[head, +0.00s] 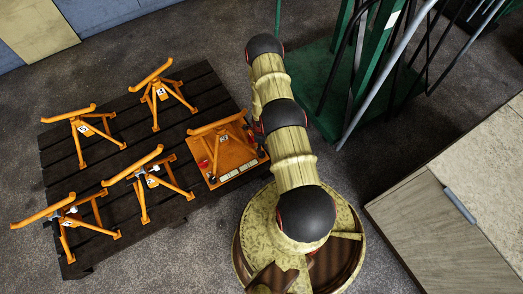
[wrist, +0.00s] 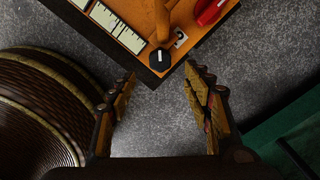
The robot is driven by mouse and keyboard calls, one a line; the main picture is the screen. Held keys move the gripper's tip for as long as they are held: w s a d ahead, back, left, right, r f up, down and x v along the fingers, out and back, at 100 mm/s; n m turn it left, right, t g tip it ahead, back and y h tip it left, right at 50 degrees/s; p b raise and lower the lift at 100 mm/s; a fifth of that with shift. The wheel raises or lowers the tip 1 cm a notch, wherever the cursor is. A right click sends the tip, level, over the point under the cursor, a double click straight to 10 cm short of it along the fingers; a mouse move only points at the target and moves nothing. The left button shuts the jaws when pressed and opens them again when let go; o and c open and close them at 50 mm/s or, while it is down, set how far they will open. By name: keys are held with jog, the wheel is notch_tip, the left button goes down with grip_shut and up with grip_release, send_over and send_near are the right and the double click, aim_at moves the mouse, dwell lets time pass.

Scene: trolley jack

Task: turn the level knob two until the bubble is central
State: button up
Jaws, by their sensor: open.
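The orange levelling board (head: 207,172) sits at the right end of the dark slatted pallet, with an orange stand on it. In the wrist view, a black knob (wrist: 160,60) with a white mark sits at the board's near corner. A small white label (wrist: 181,40) lies beside it, too small to read surely. White level vials (wrist: 120,29) with dark tick marks lie left of the knob; I cannot make out the bubble.
Several orange numbered stands (head: 157,92) stand on the pallet (head: 60,160). A green machine base (head: 325,90) with grey poles stands behind my arm. A wooden cabinet (head: 440,230) is at the right. Bare grey floor (wrist: 165,120) shows below the board's corner.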

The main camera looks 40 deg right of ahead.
jog(key=shift+r, duration=1.95)
